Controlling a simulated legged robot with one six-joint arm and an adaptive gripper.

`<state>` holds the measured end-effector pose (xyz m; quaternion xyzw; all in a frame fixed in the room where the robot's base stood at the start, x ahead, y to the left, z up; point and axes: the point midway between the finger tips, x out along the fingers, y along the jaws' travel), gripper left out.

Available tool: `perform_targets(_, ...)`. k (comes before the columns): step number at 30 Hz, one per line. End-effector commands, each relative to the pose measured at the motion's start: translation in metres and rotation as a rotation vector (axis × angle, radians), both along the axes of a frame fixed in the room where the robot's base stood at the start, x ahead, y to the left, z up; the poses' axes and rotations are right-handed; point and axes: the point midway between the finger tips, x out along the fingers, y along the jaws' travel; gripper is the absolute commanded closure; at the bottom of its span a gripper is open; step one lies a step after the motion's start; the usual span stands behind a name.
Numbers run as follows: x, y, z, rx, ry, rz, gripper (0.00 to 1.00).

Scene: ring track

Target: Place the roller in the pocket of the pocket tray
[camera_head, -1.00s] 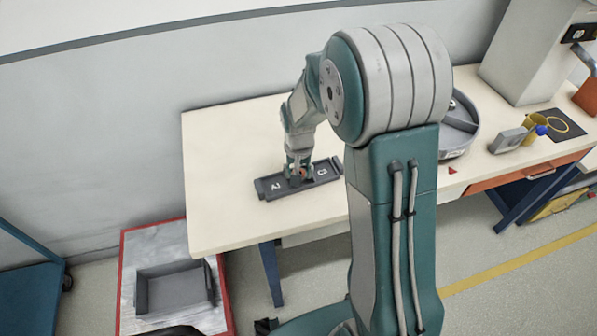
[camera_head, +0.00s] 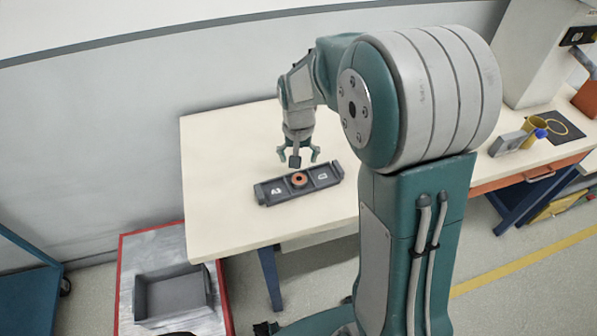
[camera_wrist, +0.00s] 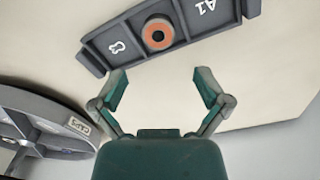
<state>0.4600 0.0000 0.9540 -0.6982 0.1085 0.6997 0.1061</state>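The pocket tray (camera_head: 328,177) is a long dark grey tray on the cream table, with white labels in its outer pockets. It also shows at the top of the wrist view (camera_wrist: 200,31), where the labels read C3 and A1. The roller (camera_head: 299,180), orange with a dark rim and centre, sits in the middle pocket between the labelled ones. It shows in the wrist view (camera_wrist: 158,34), end face up. My gripper (camera_head: 299,158) is above the table, behind the tray and apart from it. In the wrist view my gripper's (camera_wrist: 160,88) fingers are spread wide with nothing between them.
A round grey divided tray (camera_wrist: 35,125) with a CAPS label stands on the table. A grey block (camera_head: 509,144), a yellow cup (camera_head: 534,127) and a dark mat (camera_head: 562,124) are at the right. A grey bin (camera_head: 172,294) sits lower left.

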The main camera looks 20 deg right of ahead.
Motion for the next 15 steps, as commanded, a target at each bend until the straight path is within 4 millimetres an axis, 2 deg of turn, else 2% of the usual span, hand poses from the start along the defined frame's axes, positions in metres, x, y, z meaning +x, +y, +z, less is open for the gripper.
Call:
perform_targets(4,0.001,0.000,0.028,0.001,-0.004,0.000,0.07)
perform_targets(11,-0.001,0.000,0.049,0.000,-0.005,0.002,0.07)
perform_targets(15,-0.017,0.000,0.071,0.000,-0.048,0.024,0.07)
